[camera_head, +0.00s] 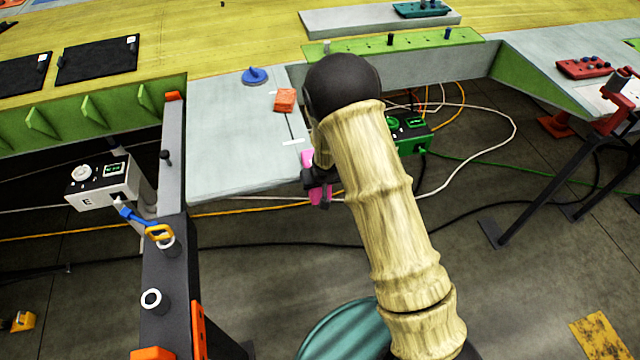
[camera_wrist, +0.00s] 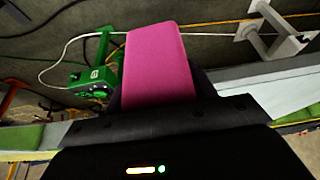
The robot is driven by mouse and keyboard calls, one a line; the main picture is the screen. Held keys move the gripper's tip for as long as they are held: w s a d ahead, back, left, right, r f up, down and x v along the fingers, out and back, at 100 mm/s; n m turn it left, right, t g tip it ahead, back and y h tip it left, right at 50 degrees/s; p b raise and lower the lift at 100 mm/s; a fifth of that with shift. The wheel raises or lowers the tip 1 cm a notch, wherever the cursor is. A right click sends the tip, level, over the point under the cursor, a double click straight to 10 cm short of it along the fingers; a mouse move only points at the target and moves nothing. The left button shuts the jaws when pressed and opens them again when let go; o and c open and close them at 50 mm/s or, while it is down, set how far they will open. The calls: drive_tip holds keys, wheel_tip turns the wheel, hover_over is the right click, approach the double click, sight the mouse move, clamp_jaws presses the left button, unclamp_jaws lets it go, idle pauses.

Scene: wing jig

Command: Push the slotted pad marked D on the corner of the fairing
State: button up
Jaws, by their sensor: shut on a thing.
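My gripper (camera_head: 319,180) is shut on a pink pad (camera_head: 320,193), which hangs beside the near right corner of a pale grey panel, likely the fairing (camera_head: 235,150). In the wrist view the pink pad (camera_wrist: 158,62) fills the upper middle, its smooth broad face showing. I see no letter D and no slot on it. My dark wrist and pale sleeved arm cover part of the panel's right edge. I cannot tell whether the pad touches the corner.
An orange block (camera_head: 285,100) sits at the panel's right edge, with a blue suction cup (camera_head: 254,75) behind it. A green box (camera_head: 408,135) with cables stands beyond my arm. A dark post frame (camera_head: 172,260) and a white box marked E (camera_head: 102,185) stand left.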

drive_tip(key=shift+w+a+p, duration=0.15)
drive_tip(key=shift+w+p, duration=0.15)
drive_tip(key=shift+w, duration=0.2)
drive_tip(key=shift+w, duration=0.2)
drive_tip(key=shift+f, duration=0.1)
drive_tip(key=o, duration=1.1)
drive_tip(key=shift+o, duration=0.2)
drive_tip(key=b+v, duration=0.2)
drive_tip(key=v, duration=1.5)
